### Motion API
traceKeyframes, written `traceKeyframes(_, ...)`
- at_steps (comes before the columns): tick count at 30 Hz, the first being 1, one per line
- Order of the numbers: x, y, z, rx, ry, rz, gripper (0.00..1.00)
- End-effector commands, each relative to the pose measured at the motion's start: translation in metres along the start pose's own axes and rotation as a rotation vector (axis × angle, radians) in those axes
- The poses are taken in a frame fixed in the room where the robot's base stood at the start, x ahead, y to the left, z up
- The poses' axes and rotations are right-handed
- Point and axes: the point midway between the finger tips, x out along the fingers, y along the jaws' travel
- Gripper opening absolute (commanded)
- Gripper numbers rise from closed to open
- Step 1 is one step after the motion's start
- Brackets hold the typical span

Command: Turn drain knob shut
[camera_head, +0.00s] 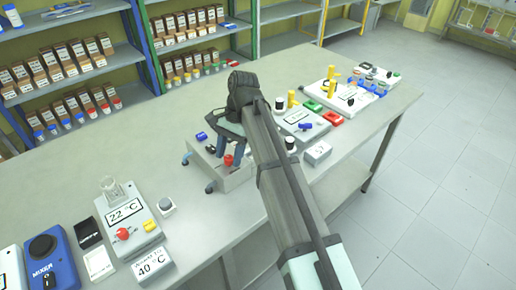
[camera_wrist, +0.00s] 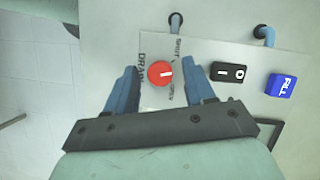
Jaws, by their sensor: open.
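The red drain knob (camera_wrist: 158,76) is on the front of a pale control panel (camera_wrist: 215,52). Beside it are the rotated words DRAIN, SHUT above right and a small, partly blurred label below right. The knob carries a short white mark on its right half. My gripper (camera_wrist: 164,70) is open, one blue finger on each side of the knob, with gaps visible between fingers and knob. In the head view my gripper (camera_head: 229,133) is over the grey reactor box (camera_head: 232,178), and the red knob (camera_head: 228,160) shows below the fingers.
A black rocker switch (camera_wrist: 228,72) and a blue FILL button (camera_wrist: 281,86) are right of the knob. In the head view a 22 °C hotplate (camera_head: 128,214) stands left on the bench, and another device with a green part (camera_head: 312,105) stands right. Shelves of bottles are behind.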

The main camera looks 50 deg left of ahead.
Motion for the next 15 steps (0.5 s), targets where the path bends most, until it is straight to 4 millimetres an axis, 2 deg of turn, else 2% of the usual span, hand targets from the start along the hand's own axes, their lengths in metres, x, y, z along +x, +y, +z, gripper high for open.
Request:
traceKeyframes(8, 0.0001, 0.0008, 0.0002, 0.027, 0.0, -0.011, 0.54)
traceKeyframes(15, 0.0007, 0.0031, 0.001, 0.182, -0.001, -0.076, 0.54)
